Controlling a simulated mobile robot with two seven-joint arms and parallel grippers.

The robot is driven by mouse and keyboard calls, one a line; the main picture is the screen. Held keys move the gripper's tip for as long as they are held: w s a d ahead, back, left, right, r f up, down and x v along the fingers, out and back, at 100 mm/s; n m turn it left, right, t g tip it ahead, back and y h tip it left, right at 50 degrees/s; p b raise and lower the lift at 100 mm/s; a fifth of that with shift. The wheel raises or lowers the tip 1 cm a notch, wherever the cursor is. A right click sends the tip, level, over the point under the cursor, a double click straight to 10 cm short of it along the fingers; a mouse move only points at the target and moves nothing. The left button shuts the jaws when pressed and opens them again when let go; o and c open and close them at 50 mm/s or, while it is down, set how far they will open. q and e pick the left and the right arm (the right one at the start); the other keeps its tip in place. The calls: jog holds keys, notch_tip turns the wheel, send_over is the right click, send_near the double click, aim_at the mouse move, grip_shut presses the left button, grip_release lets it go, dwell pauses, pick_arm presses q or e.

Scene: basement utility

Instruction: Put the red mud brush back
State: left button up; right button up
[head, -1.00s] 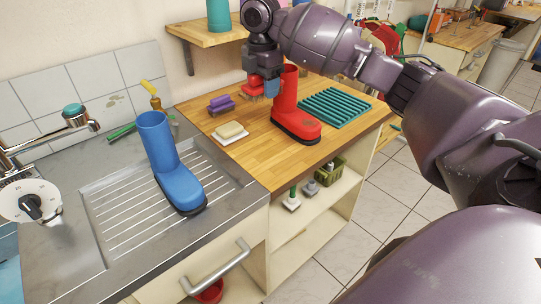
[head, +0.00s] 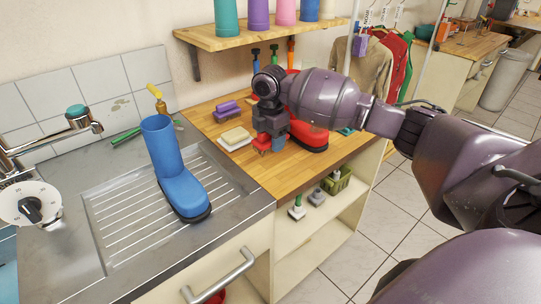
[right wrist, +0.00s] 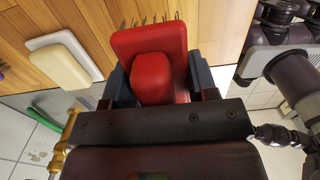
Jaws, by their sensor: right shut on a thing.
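The red mud brush (head: 262,143) is held low over the wooden counter (head: 278,182), just left of the red boot. My right gripper (head: 270,144) is shut on it, and a blue finger shows on its right side. In the right wrist view the brush (right wrist: 152,72) sits between the two fingers with its bristles at the far edge, over the wood. I cannot tell whether the bristles touch the counter. My left gripper is not in view.
A pale sponge (head: 235,137) on a white dish and a purple brush (head: 226,110) lie left of the gripper. The red boot (head: 308,132) stands close right, partly behind my arm. A blue boot (head: 178,175) stands on the drainer. Several handled tools (head: 291,53) are upright by the wall.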

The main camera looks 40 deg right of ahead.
aim_at(271, 164)
notch_tip(271, 164, down, 5)
jog(key=shift+r+b, duration=0.1)
jog(key=shift+b, duration=0.25)
jog(key=shift+f, duration=0.4)
jog(key=shift+f, duration=0.15)
jog(key=o, duration=0.8)
